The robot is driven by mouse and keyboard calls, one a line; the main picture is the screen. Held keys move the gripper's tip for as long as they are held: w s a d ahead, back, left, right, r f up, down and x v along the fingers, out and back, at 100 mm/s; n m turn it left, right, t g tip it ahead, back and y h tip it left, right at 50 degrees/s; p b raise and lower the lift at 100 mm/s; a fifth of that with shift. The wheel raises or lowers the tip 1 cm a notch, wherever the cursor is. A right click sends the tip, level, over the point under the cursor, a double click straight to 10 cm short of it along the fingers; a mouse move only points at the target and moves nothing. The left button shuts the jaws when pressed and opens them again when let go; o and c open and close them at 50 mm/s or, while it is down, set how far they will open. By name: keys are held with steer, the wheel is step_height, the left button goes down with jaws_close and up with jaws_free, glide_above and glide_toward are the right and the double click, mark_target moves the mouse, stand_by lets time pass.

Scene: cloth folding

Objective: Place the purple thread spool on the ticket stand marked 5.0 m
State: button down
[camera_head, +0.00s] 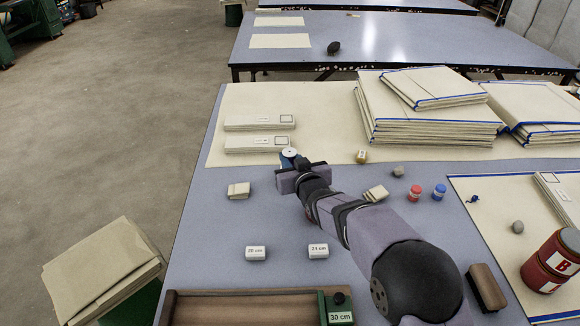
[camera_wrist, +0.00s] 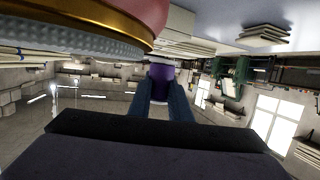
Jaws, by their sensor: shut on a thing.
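My gripper (camera_wrist: 161,100) is shut on the purple thread spool (camera_wrist: 160,84), which sits between its two blue fingertips in the wrist view. In the head view my gripper (camera_head: 290,160) is over the grey-blue table, and the pale round top of the spool (camera_head: 289,152) shows between the fingers. Two small white blocks (camera_head: 256,253) (camera_head: 318,251) at the front read about 20 cm and 34 cm. A small labelled tan block (camera_head: 361,156) stands right of my gripper; its mark is too small to read. I cannot make out a 5.0 m mark on any stand.
Two flat labelled packs (camera_head: 260,122) (camera_head: 257,143) lie just behind my gripper. Tan blocks (camera_head: 238,190) (camera_head: 376,193) flank it. Red (camera_head: 414,193) and blue (camera_head: 439,192) spools stand right. Folded cloth stacks (camera_head: 430,115) fill the back right. The table's left front is mostly clear.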

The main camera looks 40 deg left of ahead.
steer(key=shift+f, duration=1.45)
steer(key=shift+f, duration=0.1)
steer(key=shift+f, duration=0.15)
steer(key=c, duration=1.6)
jaws_free()
steer(key=shift+c, duration=0.2)
steer(key=shift+r, duration=0.3)
steer(key=v, duration=1.2)
